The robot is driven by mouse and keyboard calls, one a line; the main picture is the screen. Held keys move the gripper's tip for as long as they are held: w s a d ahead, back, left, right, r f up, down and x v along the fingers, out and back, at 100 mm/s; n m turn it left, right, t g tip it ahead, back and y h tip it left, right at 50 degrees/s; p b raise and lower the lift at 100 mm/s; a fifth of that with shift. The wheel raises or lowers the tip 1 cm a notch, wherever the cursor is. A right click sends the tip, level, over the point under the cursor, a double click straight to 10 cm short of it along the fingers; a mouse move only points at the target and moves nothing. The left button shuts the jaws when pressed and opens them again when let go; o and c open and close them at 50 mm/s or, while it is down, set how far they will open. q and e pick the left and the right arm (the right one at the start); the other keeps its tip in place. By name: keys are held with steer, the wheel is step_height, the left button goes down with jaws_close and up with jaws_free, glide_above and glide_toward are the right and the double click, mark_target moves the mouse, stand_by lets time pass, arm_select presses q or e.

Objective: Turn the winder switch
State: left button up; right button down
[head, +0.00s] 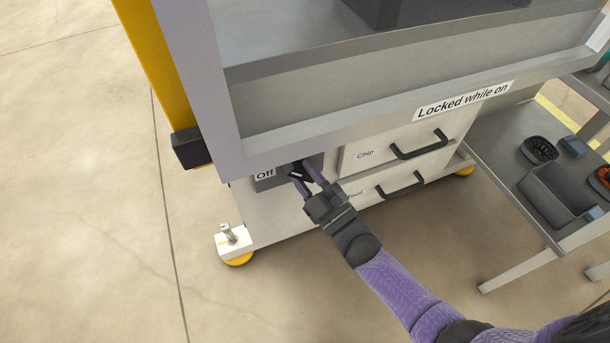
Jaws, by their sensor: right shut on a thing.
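The winder switch (316,163) is a dark box on the front of the grey machine, below its frame, with an "Off" label (264,175) at its left. My right gripper (301,176) reaches it from the lower right. Its fingers are shut on the switch's knob, which they mostly hide. Which way the knob points is hard to tell. My left gripper is out of view.
The machine's frame (226,95) overhangs the switch and bears a "Locked while on" label. Chip and tool drawers with black handles (420,146) are to the right. A grey table (500,145) with a bin (556,190) stands at far right. Floor at left is clear.

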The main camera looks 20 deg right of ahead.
steer(key=m+t+h, duration=0.1)
steer(key=m, duration=0.2)
steer(key=m+h+b, duration=0.1)
steer(key=m+h, duration=0.1)
steer(key=m, duration=0.2)
steer(key=shift+a+f+t, duration=0.1)
steer(key=shift+f+t, duration=0.05)
steer(key=shift+t, duration=0.25)
steer(key=m+h, duration=0.1)
steer(key=m, duration=0.2)
steer(key=shift+h, duration=0.3)
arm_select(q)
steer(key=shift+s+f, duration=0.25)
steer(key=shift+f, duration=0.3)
arm_select(e)
steer(key=shift+m+h, duration=0.6)
steer(key=shift+m, duration=0.6)
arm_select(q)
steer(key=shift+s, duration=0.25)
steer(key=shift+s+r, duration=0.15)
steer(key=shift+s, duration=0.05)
arm_select(e)
steer(key=shift+c, duration=2)
jaws_free()
steer(key=shift+s, duration=0.1)
